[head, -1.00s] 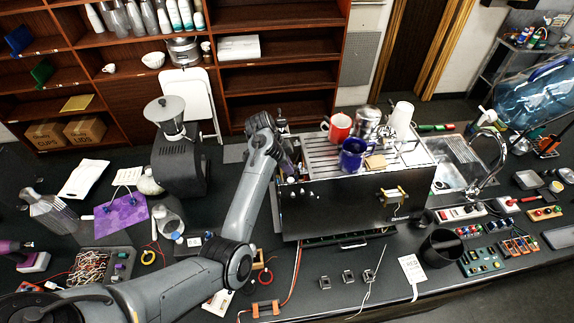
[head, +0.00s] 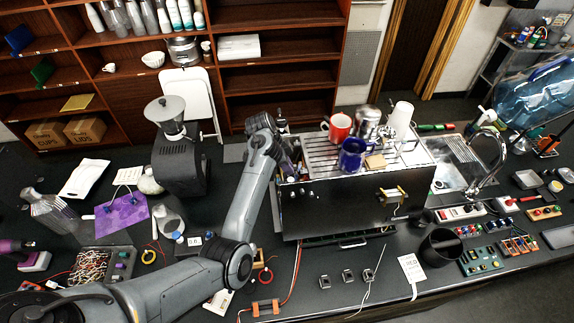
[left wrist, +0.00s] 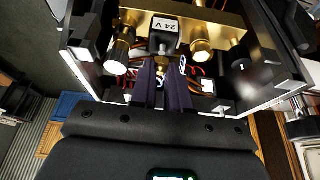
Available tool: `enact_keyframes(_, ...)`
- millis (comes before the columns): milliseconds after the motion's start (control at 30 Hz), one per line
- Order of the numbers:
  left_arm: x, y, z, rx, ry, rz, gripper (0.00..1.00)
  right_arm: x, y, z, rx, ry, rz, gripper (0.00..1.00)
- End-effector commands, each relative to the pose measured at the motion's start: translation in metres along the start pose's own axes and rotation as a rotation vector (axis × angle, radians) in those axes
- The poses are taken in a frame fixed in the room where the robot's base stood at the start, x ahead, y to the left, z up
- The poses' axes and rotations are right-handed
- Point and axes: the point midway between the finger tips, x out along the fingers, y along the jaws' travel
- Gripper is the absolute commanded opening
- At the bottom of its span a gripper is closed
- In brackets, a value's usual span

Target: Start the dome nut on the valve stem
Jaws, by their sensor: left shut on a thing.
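The espresso machine (head: 335,208) stands mid-bench, and my left gripper (head: 292,170) reaches to its left side. In the left wrist view, the narrow dark fingers of my left gripper (left wrist: 161,84) point into the open machine. They are closed together on a small piece, presumably the dome nut, mostly hidden between the tips. Just beyond the tips is a valve with a white coil marked 24 V (left wrist: 165,26) and a small metal end (left wrist: 162,46) facing the fingers. I cannot tell whether nut and stem touch. My right gripper is not in view.
In the wrist view, brass fittings (left wrist: 119,52) and (left wrist: 201,50) flank the valve, with red wires (left wrist: 207,72) close by. Cups, including a blue mug (head: 353,154), stand on the machine's top. A grinder (head: 178,160) stands left of my forearm.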

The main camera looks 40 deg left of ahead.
Motion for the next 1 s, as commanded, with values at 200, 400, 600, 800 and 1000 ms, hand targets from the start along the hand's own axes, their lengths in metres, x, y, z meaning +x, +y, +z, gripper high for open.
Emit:
enact_keyframes(200, 0.0005, 0.0001, 0.0001, 0.0, 0.0, 0.0, 0.0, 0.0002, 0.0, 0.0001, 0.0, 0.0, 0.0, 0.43)
enact_keyframes(400, 0.0026, 0.0002, 0.0009, 0.001, 0.0, 0.0, 0.0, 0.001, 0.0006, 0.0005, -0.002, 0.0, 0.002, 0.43)
enact_keyframes(600, 0.0054, 0.0003, 0.002, 0.001, 0.0, 0.001, 0.0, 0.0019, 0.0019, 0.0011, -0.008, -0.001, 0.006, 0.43)
enact_keyframes(800, 0.0081, 0.0005, 0.0029, 0.0, 0.0, 0.001, 0.0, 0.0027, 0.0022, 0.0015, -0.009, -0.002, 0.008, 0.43)
enact_keyframes(1000, 0.0094, 0.0005, 0.0035, 0.0, 0.0, 0.001, 0.0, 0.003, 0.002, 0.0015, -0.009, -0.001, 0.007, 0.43)
